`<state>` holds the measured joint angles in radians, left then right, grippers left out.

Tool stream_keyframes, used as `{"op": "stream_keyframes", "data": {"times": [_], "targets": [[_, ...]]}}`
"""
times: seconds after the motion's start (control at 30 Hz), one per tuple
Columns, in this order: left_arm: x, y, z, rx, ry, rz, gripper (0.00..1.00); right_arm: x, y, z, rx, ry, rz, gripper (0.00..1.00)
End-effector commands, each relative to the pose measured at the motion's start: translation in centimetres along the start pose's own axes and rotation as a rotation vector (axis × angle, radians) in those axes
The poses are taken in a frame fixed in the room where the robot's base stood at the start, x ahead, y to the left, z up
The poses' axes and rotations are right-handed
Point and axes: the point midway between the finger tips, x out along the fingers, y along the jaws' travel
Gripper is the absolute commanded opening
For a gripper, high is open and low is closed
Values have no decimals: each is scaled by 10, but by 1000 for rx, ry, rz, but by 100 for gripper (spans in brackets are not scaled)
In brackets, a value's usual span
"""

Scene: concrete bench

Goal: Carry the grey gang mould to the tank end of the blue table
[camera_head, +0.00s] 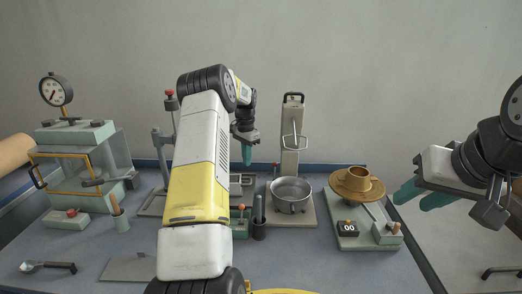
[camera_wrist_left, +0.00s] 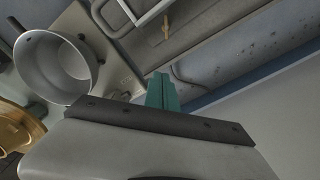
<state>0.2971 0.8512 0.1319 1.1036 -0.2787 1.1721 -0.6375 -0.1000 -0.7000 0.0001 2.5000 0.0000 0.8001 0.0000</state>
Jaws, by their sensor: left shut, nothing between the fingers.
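The grey gang mould (camera_head: 248,180) seems to be the low compartmented tray near the back middle of the blue table (camera_head: 190,278). My left arm hides much of it in the head view. My left gripper (camera_head: 247,156) is above the mould's area, teal fingers pointing down, shut and empty. The shut fingers also show in the left wrist view (camera_wrist_left: 163,92). The glass-fronted tank (camera_head: 68,172) stands at the table's left end. My right gripper (camera_head: 422,195) is at the right, past the table's edge, its teal fingers apart and empty.
A metal bowl (camera_head: 291,194) on a stand is right of the mould. A brass-coloured dish (camera_head: 357,184) sits on a device further right.

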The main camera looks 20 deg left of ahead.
Motion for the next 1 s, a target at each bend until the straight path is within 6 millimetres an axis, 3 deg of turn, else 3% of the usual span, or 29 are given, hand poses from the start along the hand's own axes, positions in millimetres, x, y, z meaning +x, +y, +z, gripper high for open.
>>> {"op": "stream_keyframes", "data": {"times": [0.17,0.4,0.87,1.0], "targets": [[39,1,0,0,-1,3,0,0,0,0,0,0,0,36],[36,0,33,-2,0,1,0,0,0,0,0,0,0,36],[36,0,40,-1,1,0,0,0,0,0,0,0,0,36],[36,0,55,-3,0,0,0,0,0,0,0,0,0,36]]}}
